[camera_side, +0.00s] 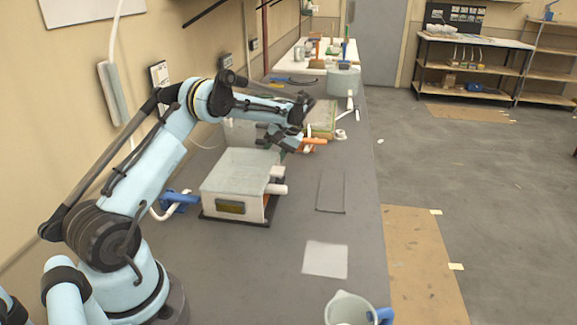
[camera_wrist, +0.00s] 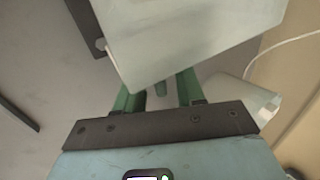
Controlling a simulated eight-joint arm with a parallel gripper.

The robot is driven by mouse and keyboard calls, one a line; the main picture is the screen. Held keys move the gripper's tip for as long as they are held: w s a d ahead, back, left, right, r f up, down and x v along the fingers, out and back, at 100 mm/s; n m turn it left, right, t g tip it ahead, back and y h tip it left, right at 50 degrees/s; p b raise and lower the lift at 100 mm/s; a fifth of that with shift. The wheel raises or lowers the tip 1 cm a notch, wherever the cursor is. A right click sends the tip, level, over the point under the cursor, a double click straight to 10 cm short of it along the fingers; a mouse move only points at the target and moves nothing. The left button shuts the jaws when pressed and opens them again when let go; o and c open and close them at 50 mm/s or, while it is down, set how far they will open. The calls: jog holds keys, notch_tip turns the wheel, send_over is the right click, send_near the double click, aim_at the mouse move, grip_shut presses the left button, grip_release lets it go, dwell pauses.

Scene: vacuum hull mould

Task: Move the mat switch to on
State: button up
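I cannot tell for sure which part is the mat switch. A pale box-shaped unit (camera_side: 240,185) with a dark panel (camera_side: 231,207) on its front stands on the bench. My gripper (camera_side: 287,148) is behind it, low over the bench, beside an orange part (camera_side: 314,141). A pale block (camera_wrist: 190,35) hides part of the space past the fingertips. I see nothing held.
Switch boxes (camera_side: 160,77) hang on the left wall. A blue-handled clamp (camera_side: 178,200) is left of the unit. A flat white sheet (camera_side: 326,260) and a jug (camera_side: 350,308) are on the near bench. The bench's right side (camera_side: 355,215) is mostly free.

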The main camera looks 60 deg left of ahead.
jog(key=shift+s+f, duration=0.1)
jog(key=shift+f, duration=0.1)
grip_shut()
jog(key=shift+a+r, duration=0.1)
jog(key=t+h, duration=0.1)
jog(key=s+a+t+h, duration=0.1)
jog(key=t+h, duration=0.1)
jog(key=shift+s+a+r+t+h, duration=0.2)
jog(key=shift+r+t+h, duration=0.05)
jog(key=shift+t+h, duration=0.05)
jog(key=shift+s+a+f+t+h, duration=0.1)
jog(key=shift+s+a+t+h, duration=0.15)
jog(key=shift+t+h, duration=0.35)
jog(key=shift+s+a+t+h, duration=0.15)
jog(key=shift+a+t+h, duration=0.05)
jog(key=shift+t+h, duration=0.4)
jog(key=shift+s+a+f+t+h, duration=0.1)
jog(key=shift+s+a+t+h, duration=0.05)
jog(key=shift+t+h, duration=0.3)
jog(key=shift+s+a+f+t+h, duration=0.1)
jog(key=shift+s+a+t+h, duration=0.05)
jog(key=shift+t+h, duration=0.3)
